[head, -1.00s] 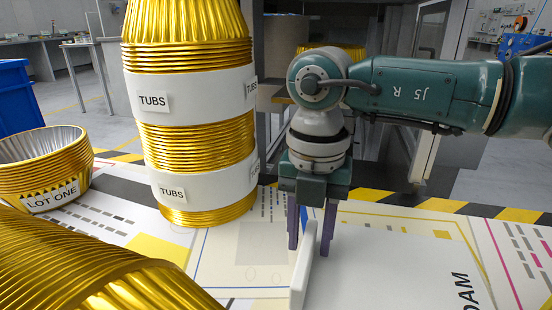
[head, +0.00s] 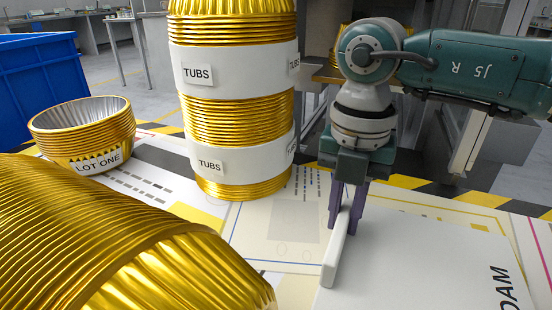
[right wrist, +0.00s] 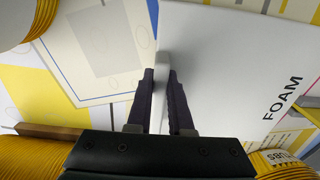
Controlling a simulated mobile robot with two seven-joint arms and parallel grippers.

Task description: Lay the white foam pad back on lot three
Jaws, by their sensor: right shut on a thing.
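A short gold cup stack (head: 82,135) is labelled LOT ONE. No lot three label is readable. My left gripper is out of view.
A tall gold stack (head: 235,120) with white TUBS bands stands left of my right gripper. A large gold ribbed stack (head: 110,245) fills the front left. A blue bin (head: 40,85) is at the far left. The printed surface (head: 285,235) between is clear.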

